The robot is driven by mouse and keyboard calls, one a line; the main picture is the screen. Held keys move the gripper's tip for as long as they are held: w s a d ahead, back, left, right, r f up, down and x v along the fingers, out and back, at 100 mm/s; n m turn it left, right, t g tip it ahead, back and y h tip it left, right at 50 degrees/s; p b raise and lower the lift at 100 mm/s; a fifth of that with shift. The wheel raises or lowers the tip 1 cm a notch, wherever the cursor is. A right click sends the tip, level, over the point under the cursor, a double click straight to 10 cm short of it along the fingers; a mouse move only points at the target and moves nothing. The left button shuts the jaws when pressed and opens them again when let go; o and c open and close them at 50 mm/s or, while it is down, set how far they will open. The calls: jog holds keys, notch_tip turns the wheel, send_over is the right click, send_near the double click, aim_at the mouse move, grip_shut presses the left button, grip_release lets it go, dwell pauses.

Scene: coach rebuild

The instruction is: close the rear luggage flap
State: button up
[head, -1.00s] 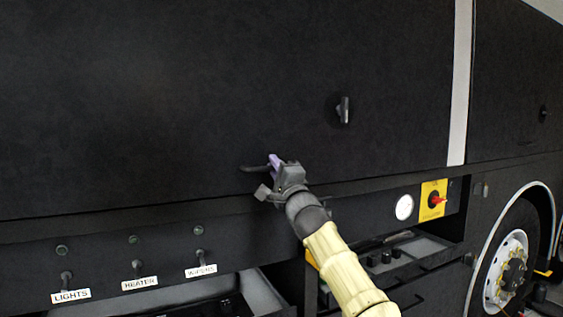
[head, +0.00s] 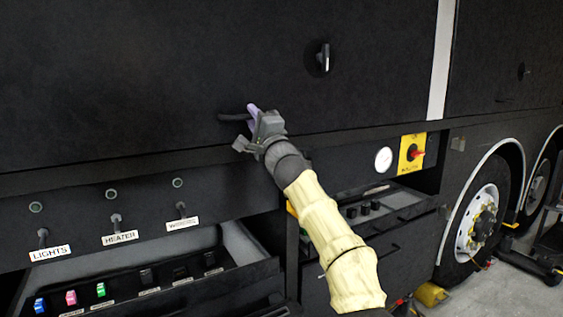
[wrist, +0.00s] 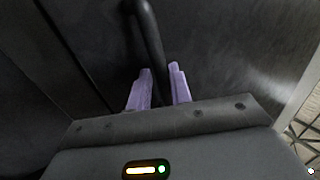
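A large black luggage flap (head: 150,70) fills the upper left of the head view, its lower edge just above the switch panel. I cannot tell whether it is fully flush. A dark bar handle (head: 232,117) sits near its lower edge. My gripper (head: 252,116), with purple fingers, is at the right end of this handle. In the wrist view, the handle (wrist: 148,32) runs down between the two fingertips (wrist: 160,77), which look closed on it. A turn latch (head: 323,58) stands on the flap, up and right of my gripper.
Below is a panel with LIGHTS, HEATER and wiper switches (head: 116,220). An open drawer (head: 235,245) with coloured rockers and another tray (head: 400,197) jut out underneath. A yellow plate with a red switch (head: 412,153), a gauge (head: 383,160) and wheels (head: 480,222) are at right.

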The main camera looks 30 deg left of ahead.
jog(key=b+v, duration=1.7)
jog(key=b, duration=0.5)
jog(key=shift+r, duration=0.25)
jog(key=shift+w+d, duration=0.1)
